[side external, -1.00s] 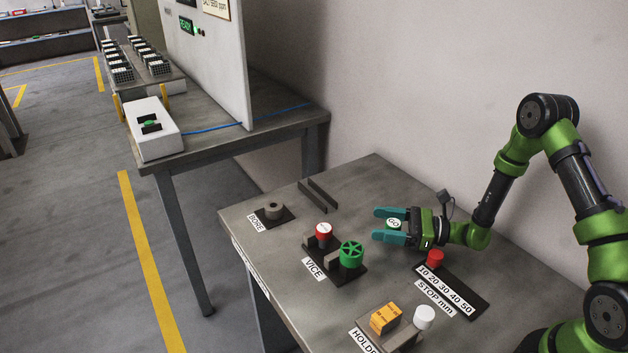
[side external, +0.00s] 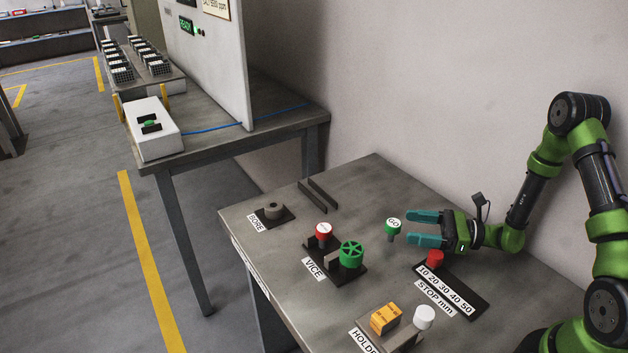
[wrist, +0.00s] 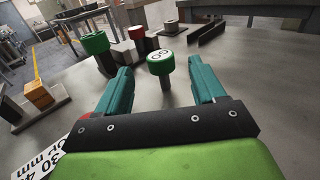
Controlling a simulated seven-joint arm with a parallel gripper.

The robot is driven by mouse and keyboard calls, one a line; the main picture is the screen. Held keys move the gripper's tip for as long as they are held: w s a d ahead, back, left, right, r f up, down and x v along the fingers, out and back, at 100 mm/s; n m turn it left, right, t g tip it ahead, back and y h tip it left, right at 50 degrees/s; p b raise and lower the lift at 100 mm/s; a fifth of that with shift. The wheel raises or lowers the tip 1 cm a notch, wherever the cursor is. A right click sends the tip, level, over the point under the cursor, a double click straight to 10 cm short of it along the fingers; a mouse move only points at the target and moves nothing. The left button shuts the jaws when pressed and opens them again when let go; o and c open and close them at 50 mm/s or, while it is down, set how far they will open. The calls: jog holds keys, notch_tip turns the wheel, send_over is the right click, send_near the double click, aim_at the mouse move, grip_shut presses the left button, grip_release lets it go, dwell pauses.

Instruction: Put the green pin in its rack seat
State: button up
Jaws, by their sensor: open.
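The green pin (side external: 393,225) has a round green head with a white GO label and a narrower stem. It appears upright on the bare table, and it also shows in the wrist view (wrist: 160,65). My gripper (side external: 424,228) has teal fingers, lies level and is open and empty. It is to the right of the pin, with a gap between fingertips and pin. In the wrist view the pin stands ahead of the gap between the open fingers (wrist: 165,85). I cannot tell which fixture is the rack seat.
The vice (side external: 344,274) has a green handwheel (side external: 351,253) and a red-headed pin (side external: 323,230) beside it. A bore block (side external: 273,211), dark rails (side external: 318,194), a stop scale (side external: 470,297) with a red knob (side external: 435,258), and a holder with an orange block (side external: 385,318) stand around.

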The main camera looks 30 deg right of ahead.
aim_at(401, 224)
notch_tip(401, 224, up, 6)
jog(key=w+a+r+n+g+y, duration=0.1)
jog(key=w+a+n+g+y, duration=0.15)
jog(key=n+g, duration=0.2)
jog(key=shift+m+y, duration=0.35)
jog(key=shift+m, duration=0.1)
jog(key=f, duration=0.7)
jog(key=shift+w+d+f, duration=0.2)
jog(key=shift+d+f, duration=0.05)
jog(key=shift+d, duration=0.15)
jog(key=shift+w+a+r, duration=0.2)
jog(key=shift+w+a, duration=0.15)
jog(key=shift+a, duration=0.35)
jog(key=shift+w+a, duration=0.3)
jog(key=shift+a, duration=0.25)
jog(key=shift+c, duration=0.5)
jog(key=shift+r, duration=0.1)
jog(key=c, duration=1)
